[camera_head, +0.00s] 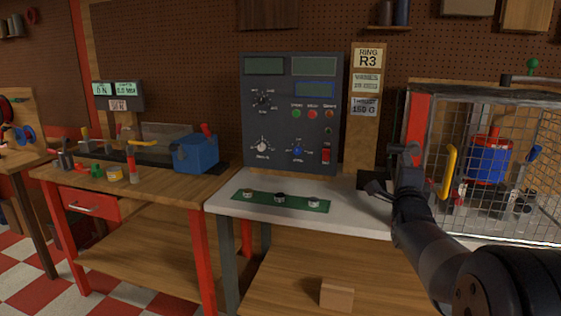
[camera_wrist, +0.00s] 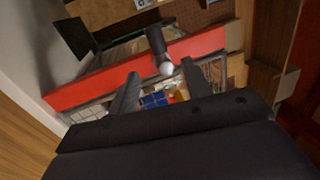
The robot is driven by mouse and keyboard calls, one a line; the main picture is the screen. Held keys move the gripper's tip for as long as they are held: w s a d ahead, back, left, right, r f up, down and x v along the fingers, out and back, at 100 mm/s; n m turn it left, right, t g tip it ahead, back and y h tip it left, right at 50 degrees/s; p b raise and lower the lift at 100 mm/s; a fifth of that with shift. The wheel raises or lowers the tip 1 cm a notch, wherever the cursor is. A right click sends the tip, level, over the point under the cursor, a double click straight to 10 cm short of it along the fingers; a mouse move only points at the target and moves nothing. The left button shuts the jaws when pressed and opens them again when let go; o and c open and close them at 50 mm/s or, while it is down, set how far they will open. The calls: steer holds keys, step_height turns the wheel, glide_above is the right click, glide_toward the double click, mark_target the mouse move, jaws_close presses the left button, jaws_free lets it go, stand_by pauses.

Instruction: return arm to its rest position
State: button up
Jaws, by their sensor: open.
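My gripper (camera_wrist: 160,69) shows two dark fingers spread apart in the wrist view, with nothing held between them. In the head view my arm rises from the lower right, and its end (camera_head: 376,183) is over the right part of the white-topped bench (camera_head: 225,207), left of the wire cage (camera_head: 480,118). The fingertips are too small to make out there. In the wrist view a red post (camera_wrist: 200,43) and a dark rod with a pale round end (camera_wrist: 159,50) lie beyond the fingers. I cannot tell whether the fingers touch either.
The cage has a yellow handle (camera_head: 450,171) and holds a blue and red rotor unit (camera_head: 487,158). A grey control panel (camera_head: 291,111) stands behind the bench. A green strip with knobs (camera_head: 262,200) lies in front. A wooden table with a blue box (camera_head: 195,154) is left.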

mark_target(401, 151)
steer(key=p+x, duration=0.2)
steer(key=x, duration=0.7)
steer(key=shift+w+n+p, duration=0.1)
steer(key=shift+n+p, duration=0.2)
steer(key=shift+p, duration=0.15)
steer(key=shift+d+f+n+y+p, duration=0.1)
steer(key=shift+f+n+y+p, duration=0.1)
steer(key=shift+n+y+p, duration=0.5)
steer(key=shift+f+n, duration=0.35)
steer(key=shift+n, duration=0.45)
